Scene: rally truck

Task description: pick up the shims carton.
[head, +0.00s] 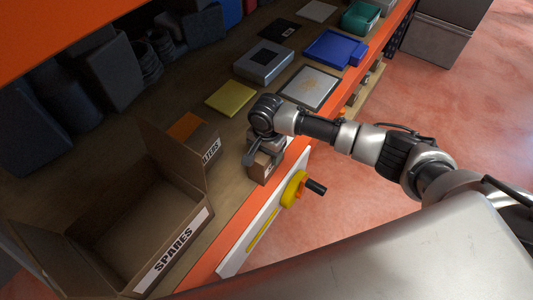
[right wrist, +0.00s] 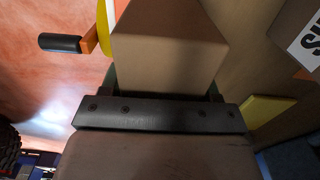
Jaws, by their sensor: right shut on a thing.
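A small brown carton (head: 261,168), which I take to be the shims carton, stands near the front edge of the wooden shelf; its label is too small and covered to read. My right gripper (head: 265,151) reaches down over it and is shut on it. In the right wrist view the plain brown carton (right wrist: 172,50) fills the space beyond the gripper's dark palm bar, with a finger at each side. I cannot tell whether the carton touches the shelf. My left gripper is not in view.
A large open box marked SPARES (head: 174,252) stands at the lower left. A carton with a label ending in LTERS (head: 211,150) is close left of the held carton. A yellow pad (head: 231,98) lies behind.

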